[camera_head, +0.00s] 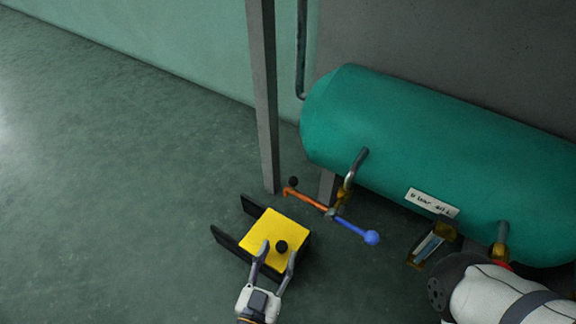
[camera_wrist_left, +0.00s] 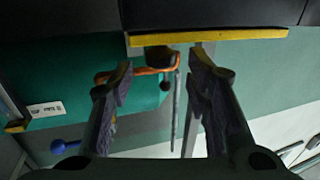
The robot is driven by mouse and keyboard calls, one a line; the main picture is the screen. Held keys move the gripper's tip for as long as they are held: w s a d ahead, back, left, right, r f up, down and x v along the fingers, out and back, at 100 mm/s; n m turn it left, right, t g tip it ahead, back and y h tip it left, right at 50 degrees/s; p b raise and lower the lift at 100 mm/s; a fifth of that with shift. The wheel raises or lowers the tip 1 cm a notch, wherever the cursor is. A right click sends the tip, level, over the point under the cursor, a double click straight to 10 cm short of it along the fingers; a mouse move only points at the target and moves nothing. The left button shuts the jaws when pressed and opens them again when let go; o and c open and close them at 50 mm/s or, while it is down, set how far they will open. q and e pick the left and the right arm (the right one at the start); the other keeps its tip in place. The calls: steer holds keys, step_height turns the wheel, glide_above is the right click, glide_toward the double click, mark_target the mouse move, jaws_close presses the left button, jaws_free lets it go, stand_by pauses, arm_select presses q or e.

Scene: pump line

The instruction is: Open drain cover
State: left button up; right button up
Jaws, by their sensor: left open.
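The drain cover (camera_head: 268,229) is a flat yellow plate with a round black knob (camera_head: 281,246), lying on a dark low box near the floor. My left gripper (camera_head: 277,256) is open, with its fingertips over the near edge of the cover and the knob between or just beyond them. In the left wrist view, the cover's yellow edge (camera_wrist_left: 225,36) crosses the top, and the dark knob (camera_wrist_left: 158,53) shows between the open fingers (camera_wrist_left: 158,76). I cannot tell whether either finger touches the knob. My right gripper is out of view.
A large green tank (camera_head: 440,160) fills the right side. A pipe with orange (camera_head: 306,199) and blue (camera_head: 357,230) handles stands right of the cover. A grey post (camera_head: 264,100) rises behind. My right arm (camera_head: 500,296) is at lower right. The left floor is clear.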

mark_target(281, 246)
arm_select(q)
steer(key=shift+b+x, duration=0.5)
steer(key=shift+x, duration=1.1)
steer(key=shift+c, duration=0.5)
